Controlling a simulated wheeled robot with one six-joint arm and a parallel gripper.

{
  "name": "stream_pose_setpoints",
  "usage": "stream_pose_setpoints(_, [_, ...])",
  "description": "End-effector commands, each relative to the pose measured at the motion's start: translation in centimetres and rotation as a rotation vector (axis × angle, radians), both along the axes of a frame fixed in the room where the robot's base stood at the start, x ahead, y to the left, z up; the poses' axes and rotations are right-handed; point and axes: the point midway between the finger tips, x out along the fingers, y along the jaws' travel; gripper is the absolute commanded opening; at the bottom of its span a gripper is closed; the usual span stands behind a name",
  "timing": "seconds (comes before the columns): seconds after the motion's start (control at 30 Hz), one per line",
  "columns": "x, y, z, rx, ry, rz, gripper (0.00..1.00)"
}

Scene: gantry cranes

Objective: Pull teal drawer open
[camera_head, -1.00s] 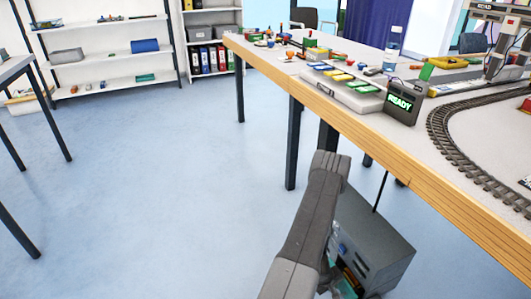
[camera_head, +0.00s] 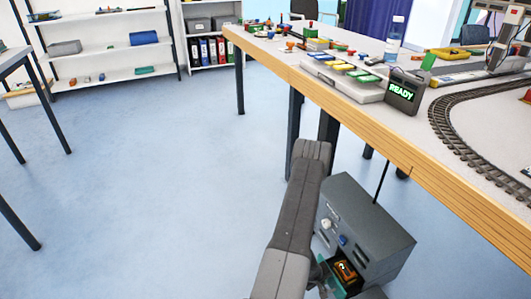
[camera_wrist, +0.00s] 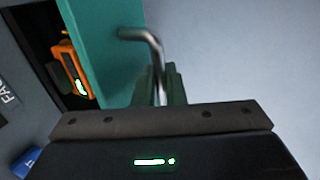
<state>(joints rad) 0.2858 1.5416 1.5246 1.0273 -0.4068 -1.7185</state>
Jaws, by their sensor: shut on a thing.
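The teal drawer is pulled out from the lower part of a grey cabinet (camera_head: 370,222) under the table. In the wrist view its teal front (camera_wrist: 105,45) fills the upper middle, with a bent metal handle (camera_wrist: 149,40) on it. My gripper (camera_wrist: 168,85) is shut on this handle. An orange device (camera_wrist: 72,72) with a lit green display shows inside the drawer, and it also shows in the head view (camera_head: 345,271). In the head view my arm hides most of the gripper and handle.
The cabinet front has a white knob and a blue knob (camera_head: 342,240) above the drawer. The table (camera_head: 380,145) with dark legs stands above and behind it. The blue floor (camera_head: 150,190) to the left is clear.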

Motion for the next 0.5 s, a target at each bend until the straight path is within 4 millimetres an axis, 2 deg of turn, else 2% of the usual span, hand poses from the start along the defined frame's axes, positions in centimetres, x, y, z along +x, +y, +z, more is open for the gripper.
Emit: stream_pose_setpoints(0.5, [-1.0, 2.5, -0.1, 0.001, 0.001, 0.002, 0.00])
